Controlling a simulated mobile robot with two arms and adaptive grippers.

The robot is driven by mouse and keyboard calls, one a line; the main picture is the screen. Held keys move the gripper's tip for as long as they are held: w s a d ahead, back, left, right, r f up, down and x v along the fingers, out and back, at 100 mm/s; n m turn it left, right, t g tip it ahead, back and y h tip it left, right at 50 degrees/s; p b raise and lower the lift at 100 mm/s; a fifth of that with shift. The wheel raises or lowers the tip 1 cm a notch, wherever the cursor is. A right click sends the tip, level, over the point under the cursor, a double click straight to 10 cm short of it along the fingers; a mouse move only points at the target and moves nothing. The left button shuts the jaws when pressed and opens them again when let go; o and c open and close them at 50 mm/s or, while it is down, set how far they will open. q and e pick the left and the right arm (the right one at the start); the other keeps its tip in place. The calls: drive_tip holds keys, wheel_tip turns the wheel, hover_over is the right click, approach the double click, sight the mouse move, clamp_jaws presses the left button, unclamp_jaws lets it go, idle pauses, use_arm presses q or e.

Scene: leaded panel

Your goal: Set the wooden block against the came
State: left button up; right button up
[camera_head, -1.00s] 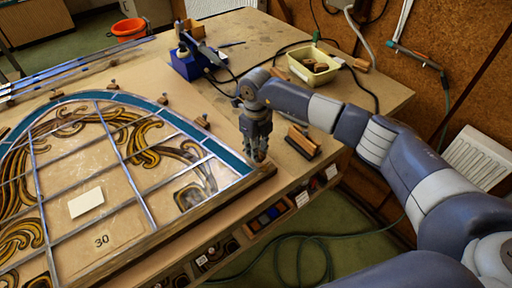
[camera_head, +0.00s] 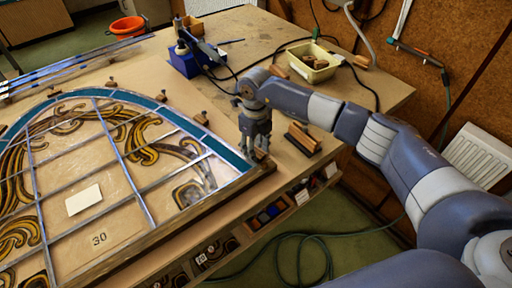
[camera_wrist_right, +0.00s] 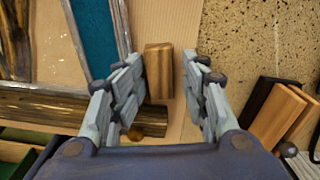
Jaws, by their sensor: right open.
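The wooden block (camera_wrist_right: 159,72) lies on the board between the spread fingers of my right gripper (camera_wrist_right: 160,98). The gripper is open, with gaps showing on both sides of the block. In the head view this gripper (camera_head: 255,152) is low over the panel's right corner, and its fingers mostly hide the block. The grey lead came (camera_wrist_right: 122,25) runs beside the teal glass (camera_wrist_right: 92,35), left of the block. A narrow strip of board shows between came and block. The leaded panel (camera_head: 140,215) lies flat on the bench. My left gripper is out of view.
A wooden brush (camera_head: 303,138) lies just right of the gripper. Several small blocks (camera_head: 202,118) stand along the panel's curved edge. A blue soldering stand (camera_head: 186,64) and a yellow tub (camera_head: 312,62) are farther back. A dark wooden batten (camera_wrist_right: 70,110) borders the panel's near edge.

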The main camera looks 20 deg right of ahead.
drive_tip(key=shift+r, duration=0.35)
drive_tip(key=shift+r+p, duration=0.4)
drive_tip(key=shift+p, duration=0.25)
wheel_tip(320, 180, up, 12)
drive_tip(key=b, duration=0.4)
drive_tip(key=shift+f+b, duration=0.15)
drive_tip(key=shift+b, duration=0.15)
